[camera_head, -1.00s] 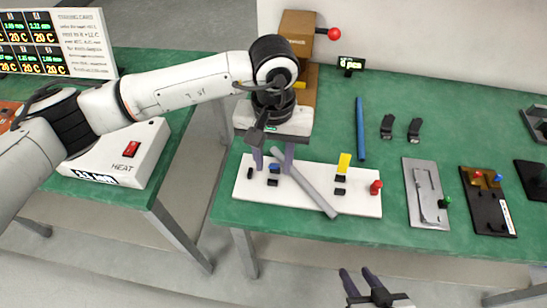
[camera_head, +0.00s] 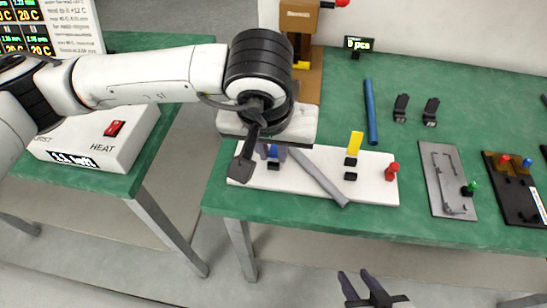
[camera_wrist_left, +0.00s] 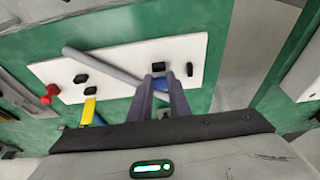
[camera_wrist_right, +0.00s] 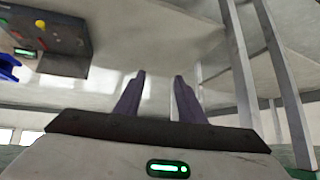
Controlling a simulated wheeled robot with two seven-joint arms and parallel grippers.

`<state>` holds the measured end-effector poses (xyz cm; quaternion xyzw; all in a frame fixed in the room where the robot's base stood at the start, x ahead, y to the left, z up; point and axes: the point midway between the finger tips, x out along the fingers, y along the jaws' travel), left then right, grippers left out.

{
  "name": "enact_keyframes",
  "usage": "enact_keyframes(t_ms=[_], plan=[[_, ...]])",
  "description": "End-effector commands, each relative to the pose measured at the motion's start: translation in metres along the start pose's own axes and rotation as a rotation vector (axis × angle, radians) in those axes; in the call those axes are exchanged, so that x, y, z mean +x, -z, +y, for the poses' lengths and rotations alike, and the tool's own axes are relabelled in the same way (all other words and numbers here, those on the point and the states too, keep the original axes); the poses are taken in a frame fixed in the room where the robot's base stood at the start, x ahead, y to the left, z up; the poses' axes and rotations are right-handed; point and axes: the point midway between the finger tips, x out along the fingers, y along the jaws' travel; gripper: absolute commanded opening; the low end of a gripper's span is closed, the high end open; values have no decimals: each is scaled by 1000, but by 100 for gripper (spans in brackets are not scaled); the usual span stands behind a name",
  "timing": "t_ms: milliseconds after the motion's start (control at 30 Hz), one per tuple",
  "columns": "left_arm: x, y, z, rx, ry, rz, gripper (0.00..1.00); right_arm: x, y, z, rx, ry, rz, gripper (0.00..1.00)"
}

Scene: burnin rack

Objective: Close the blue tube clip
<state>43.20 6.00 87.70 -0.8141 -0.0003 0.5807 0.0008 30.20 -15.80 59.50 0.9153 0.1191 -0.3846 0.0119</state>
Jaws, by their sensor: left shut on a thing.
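The blue tube clip (camera_wrist_left: 161,85) shows as a small blue part on the white board (camera_head: 375,188), mostly covered by my left fingers; whether it is latched I cannot tell. My left gripper (camera_head: 273,152) is shut on it from above, and its fingertips in the left wrist view (camera_wrist_left: 160,78) are close together at the blue part. A grey tube (camera_head: 318,177) lies slanted across the board. A yellow clip lever (camera_head: 355,144) stands raised right of the tube. My right gripper (camera_head: 362,275) is open and empty in front of the table; it also shows in the right wrist view (camera_wrist_right: 160,78).
A red knob (camera_head: 392,170) is at the board's right end. A blue rod (camera_head: 371,112), two black clips (camera_head: 401,107) and a grey metal plate (camera_head: 447,180) lie on the green table (camera_head: 290,226). A heater box (camera_head: 95,135) stands on the left table.

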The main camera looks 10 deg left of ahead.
Motion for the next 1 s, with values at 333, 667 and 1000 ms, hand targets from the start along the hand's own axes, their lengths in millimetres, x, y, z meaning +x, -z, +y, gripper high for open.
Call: enact_keyframes(t_ms=[333, 667, 1000], plan=[[8, -8, 0, -1, -3, 152, 0, 32, -20, -6, 8, 20, 22, 36], [4, -8, 0, -3, -3, 170, 0, 28, -26, -4, 8, 19, 13, 36], [4, -8, 0, -2, -2, 167, 36, 28, -25, -3, 6, 17, 14, 36]])
